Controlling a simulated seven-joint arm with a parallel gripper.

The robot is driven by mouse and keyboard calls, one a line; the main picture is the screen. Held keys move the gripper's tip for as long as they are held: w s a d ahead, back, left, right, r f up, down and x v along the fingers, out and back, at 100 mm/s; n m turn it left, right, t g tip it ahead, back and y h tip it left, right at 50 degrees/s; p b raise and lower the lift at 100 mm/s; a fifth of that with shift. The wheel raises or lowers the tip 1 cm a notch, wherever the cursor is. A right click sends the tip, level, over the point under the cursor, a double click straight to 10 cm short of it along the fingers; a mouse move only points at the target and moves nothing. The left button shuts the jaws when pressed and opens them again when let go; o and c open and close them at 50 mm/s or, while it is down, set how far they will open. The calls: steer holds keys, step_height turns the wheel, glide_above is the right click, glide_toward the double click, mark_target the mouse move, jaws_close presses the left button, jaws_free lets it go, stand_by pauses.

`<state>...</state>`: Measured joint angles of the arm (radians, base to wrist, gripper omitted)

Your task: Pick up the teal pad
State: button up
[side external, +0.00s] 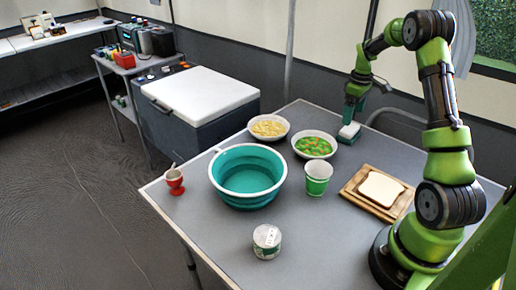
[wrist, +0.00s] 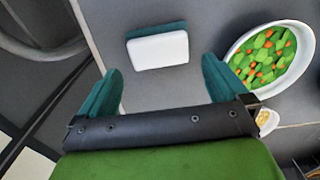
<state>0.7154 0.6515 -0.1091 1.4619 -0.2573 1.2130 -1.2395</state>
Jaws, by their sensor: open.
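The teal pad (side external: 349,132) lies near the far edge of the grey table, with a white upper face and a teal edge. It also shows in the wrist view (wrist: 158,50), at the top middle, white with a teal strip behind it. My gripper (side external: 353,112) points down just above the pad. In the wrist view its two teal fingers (wrist: 163,78) are spread wide, with nothing between their tips. The pad is ahead of the fingers there, in line with the gap. I cannot tell the exact height between them.
A white bowl of peas and carrots (side external: 313,145) stands close by, also right of my fingers in the wrist view (wrist: 270,58). Further off are a bowl of yellow food (side external: 268,128), teal basin (side external: 247,200), green cup (side external: 317,180), bread on a board (side external: 357,198), can (side external: 267,243) and red cup (side external: 174,182).

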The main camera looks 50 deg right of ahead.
mark_target(350, 128)
step_height(350, 128, down, 6)
steer(key=shift+d+r, duration=0.1)
steer(key=c, duration=0.8)
steer(key=shift+r, duration=0.15)
